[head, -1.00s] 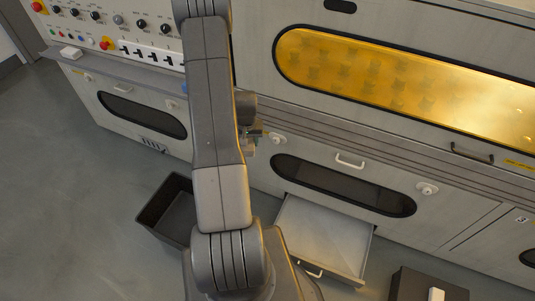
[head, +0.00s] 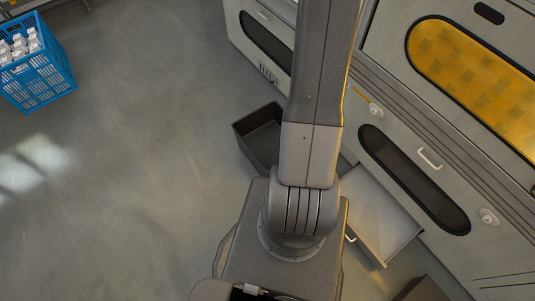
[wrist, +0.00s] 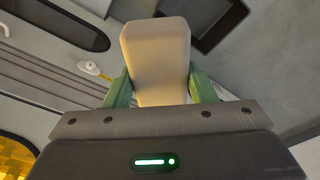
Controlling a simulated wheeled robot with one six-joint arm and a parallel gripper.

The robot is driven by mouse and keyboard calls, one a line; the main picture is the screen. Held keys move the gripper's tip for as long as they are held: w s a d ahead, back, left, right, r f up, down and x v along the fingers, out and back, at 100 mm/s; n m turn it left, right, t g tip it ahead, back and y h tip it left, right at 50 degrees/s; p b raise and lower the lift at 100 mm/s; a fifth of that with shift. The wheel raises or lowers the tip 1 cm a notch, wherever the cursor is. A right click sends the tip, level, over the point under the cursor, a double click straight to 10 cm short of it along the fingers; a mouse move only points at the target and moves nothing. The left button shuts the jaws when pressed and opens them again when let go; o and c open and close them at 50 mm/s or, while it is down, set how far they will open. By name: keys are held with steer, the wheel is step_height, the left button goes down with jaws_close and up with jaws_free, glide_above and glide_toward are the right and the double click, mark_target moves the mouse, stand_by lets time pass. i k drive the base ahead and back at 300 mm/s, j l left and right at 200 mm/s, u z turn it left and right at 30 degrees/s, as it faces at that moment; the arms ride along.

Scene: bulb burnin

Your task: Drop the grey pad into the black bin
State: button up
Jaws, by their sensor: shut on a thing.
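The grey pad (wrist: 157,45), a pale block with rounded corners, stands up between the green fingers of my gripper (wrist: 160,88) in the wrist view. The fingers are shut on its two sides. In the head view my arm hides the gripper and the pad. The black bin (head: 246,143) is an open box on the floor left of my arm, near the cabinet front; my arm covers its right part. A dark box that looks like the same bin (wrist: 222,24) shows beyond the pad in the wrist view, partly hidden by it.
A pulled-out drawer (head: 385,222) juts from the cabinet right of my arm. A dark box (head: 422,290) stands at the lower right. A blue crate (head: 40,75) with white items is at the upper left. The floor (head: 140,170) between crate and bin is clear.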

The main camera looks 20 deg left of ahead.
mark_target(272, 145)
steer(key=k+z, duration=0.1)
steer(key=z, duration=0.35)
steer(key=k+z, duration=0.15)
steer(key=z, duration=0.35)
steer(key=i+j+z, duration=0.15)
steer(key=j, duration=0.6)
steer(key=j+z, duration=0.15)
steer(key=j, duration=3.05)
steer(key=i, duration=0.05)
